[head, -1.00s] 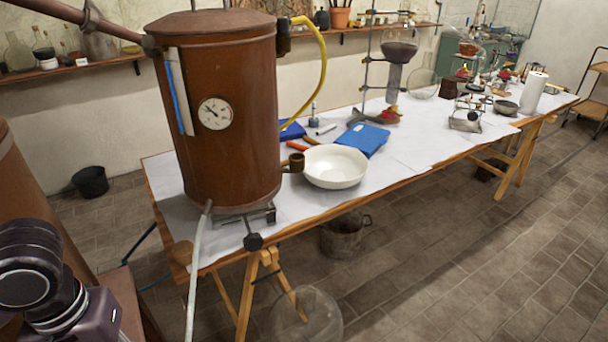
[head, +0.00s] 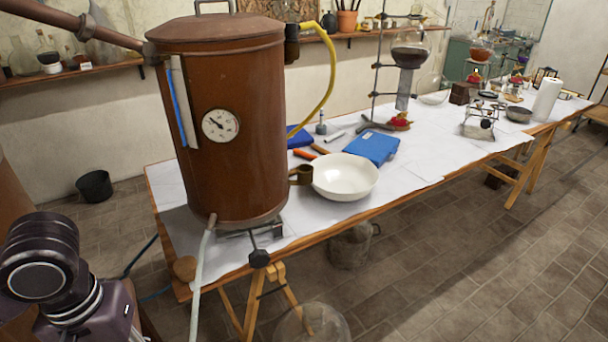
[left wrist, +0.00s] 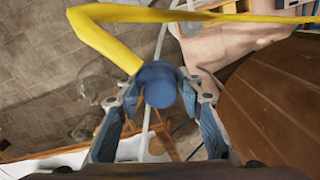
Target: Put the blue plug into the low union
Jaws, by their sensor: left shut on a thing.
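The blue plug (left wrist: 158,84) is a short round cylinder, seen in the left wrist view between the blue-grey fingers of my left gripper (left wrist: 158,98), which is shut on it. The low union is probably the brown open-ended fitting (head: 302,175) low on the right side of the copper boiler (head: 232,165). It stands just beside the white bowl, and I cannot see into its mouth. In the left wrist view the union cannot be made out. My left gripper is not visible in the head view. My right gripper is in neither view.
A yellow hose (head: 331,85) hangs from the boiler's upper fitting and crosses the top of the left wrist view (left wrist: 110,42). A white bowl (head: 345,172), a blue case (head: 371,147) and orange-handled tools stand on the table. A pale hose (head: 200,265) hangs at the front.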

